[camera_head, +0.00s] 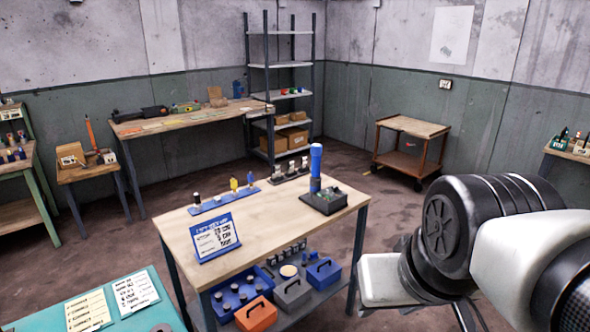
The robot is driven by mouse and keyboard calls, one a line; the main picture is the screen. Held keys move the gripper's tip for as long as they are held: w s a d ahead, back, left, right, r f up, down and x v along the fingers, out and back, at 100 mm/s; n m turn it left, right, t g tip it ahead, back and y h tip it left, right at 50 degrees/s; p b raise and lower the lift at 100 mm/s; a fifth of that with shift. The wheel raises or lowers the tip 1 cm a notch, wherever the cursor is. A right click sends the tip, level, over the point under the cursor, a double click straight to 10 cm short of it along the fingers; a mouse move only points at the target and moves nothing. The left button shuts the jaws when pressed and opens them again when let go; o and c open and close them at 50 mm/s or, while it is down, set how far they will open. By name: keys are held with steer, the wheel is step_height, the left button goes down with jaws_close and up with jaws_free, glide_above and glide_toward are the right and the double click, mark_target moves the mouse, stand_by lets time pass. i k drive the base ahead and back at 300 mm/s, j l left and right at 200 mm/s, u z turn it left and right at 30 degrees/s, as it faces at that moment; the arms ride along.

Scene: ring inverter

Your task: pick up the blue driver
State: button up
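The blue driver (316,160) stands upright with its thick blue handle on top. Its lower end meets a dark block-like fixture (325,201) at the right rear of the wooden-topped table (268,220). I cannot tell how it sits in the fixture. My arm fills the right side of the view, with black and white links, to the right of the table and apart from the driver. Thin dark parts at the bottom edge may be my gripper (467,316). Its fingers are not clear, so I cannot tell whether it is open or holds anything.
On the table are a sign (214,237), a blue strip (224,196) with small upright parts, and a dark rack (290,172). The lower shelf holds blue bins (323,273) and an orange box (256,314). A cart (408,148) stands behind. The tabletop's front middle is clear.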

mark_target(316, 149)
steer(key=i+l+u, duration=0.1)
steer(key=u, duration=0.8)
steer(key=i+l+u, duration=0.35)
steer(key=l+u, duration=0.15)
steer(key=i+l+u, duration=0.25)
steer(key=l, duration=0.2)
steer(key=i+l, duration=0.1)
steer(key=l, duration=0.3)
steer(key=i+l+u, duration=0.1)
steer(key=l, duration=0.35)
steer(key=i+l, duration=0.1)
steer(key=l, duration=0.3)
steer(key=i+l+u, duration=0.1)
steer(key=l, duration=0.35)
